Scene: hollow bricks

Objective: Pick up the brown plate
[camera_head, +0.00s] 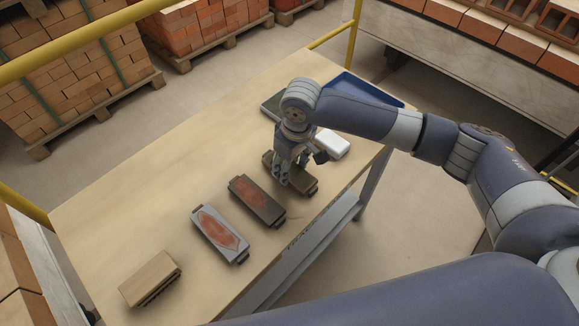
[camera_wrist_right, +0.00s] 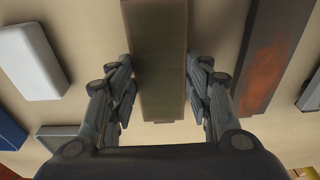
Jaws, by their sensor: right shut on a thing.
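The brown plate (camera_head: 306,184) is a flat, narrow, dark olive-brown bar with a small tab at its end. It lies at the table's right front side in the head view, and its middle is hidden by my gripper. My right gripper (camera_head: 288,172) points down over it and is shut on it. In the right wrist view the plate (camera_wrist_right: 158,50) runs lengthwise between the two fingers, one along each long side. I cannot tell any gap between plate and table. My left gripper is in neither view.
Beside it lie a dark plate (camera_head: 257,200) and a grey plate (camera_head: 220,233), both with rusty patches, and a tan block (camera_head: 150,278). A white block (camera_head: 332,145), a dark green plate (camera_head: 272,106) and a blue tray (camera_head: 365,89) are beyond. The table's left half is clear.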

